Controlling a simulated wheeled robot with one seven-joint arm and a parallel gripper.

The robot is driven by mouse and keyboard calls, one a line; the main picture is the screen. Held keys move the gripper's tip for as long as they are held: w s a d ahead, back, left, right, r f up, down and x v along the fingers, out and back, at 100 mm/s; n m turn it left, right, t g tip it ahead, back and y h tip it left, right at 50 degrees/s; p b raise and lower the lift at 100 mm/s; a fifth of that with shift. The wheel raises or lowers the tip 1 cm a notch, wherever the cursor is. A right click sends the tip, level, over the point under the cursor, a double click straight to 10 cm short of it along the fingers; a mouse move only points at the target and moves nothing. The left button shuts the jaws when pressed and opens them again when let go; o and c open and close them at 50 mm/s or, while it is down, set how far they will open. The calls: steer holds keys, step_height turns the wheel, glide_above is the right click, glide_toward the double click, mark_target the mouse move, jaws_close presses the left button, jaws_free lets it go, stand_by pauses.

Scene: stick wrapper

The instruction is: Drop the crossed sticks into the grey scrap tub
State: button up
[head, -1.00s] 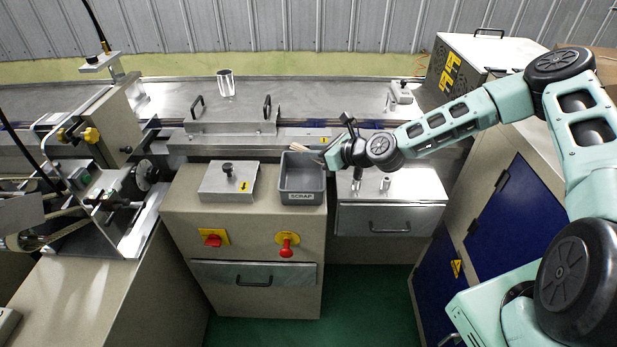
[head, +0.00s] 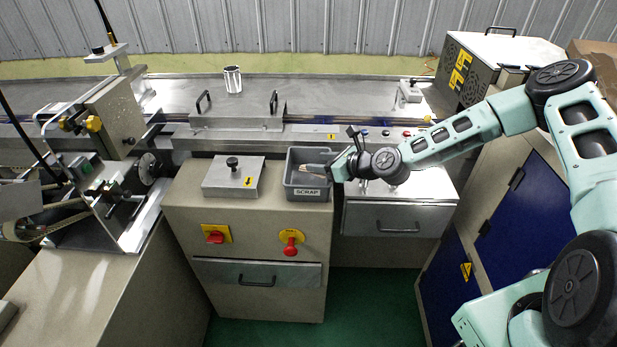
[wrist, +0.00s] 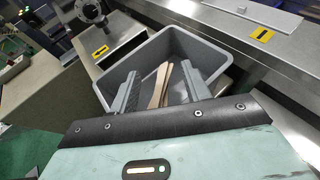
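The grey scrap tub (head: 308,193), labelled SCRAP, stands on the right part of the beige cabinet top. My gripper (wrist: 165,92) is over the tub, its two fingers spread apart. The pale wooden crossed sticks (wrist: 160,84) show between the fingers in the wrist view, with gaps on both sides, inside the tub's outline. In the head view the sticks (head: 317,166) show as a small pale strip within the tub by my gripper (head: 335,166). I cannot tell whether they rest on the tub floor; their near ends are hidden by my gripper.
A metal plate with a black knob (head: 232,177) sits left of the tub. The conveyor's metal edge (head: 240,138) runs behind it. Red switches (head: 291,246) are on the cabinet front. A metal cup (head: 232,80) stands on the far surface.

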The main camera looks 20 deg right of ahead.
steer(key=b+v, duration=0.3)
steer(key=v, duration=1.4)
steer(key=shift+s+d+b, duration=0.15)
steer(key=shift+s+b, duration=0.05)
steer(key=shift+b, duration=0.15)
steer(key=s+a+f+n+g+h, duration=0.2)
steer(key=s+a+f+n+g, duration=0.2)
steer(key=s+a+n+g, duration=0.95)
steer(key=s+a+r+n+t+h, duration=0.1)
steer(key=s+a+r+n+h, duration=0.1)
steer(key=s+r+n, duration=0.4)
steer(key=s+a+r+n+t+h, duration=0.2)
steer(key=s+r+n, duration=0.5)
steer(key=n, duration=0.9)
steer(key=shift+s+n+h, duration=0.35)
steer(key=shift+s+h, duration=0.4)
steer(key=shift+h, duration=0.05)
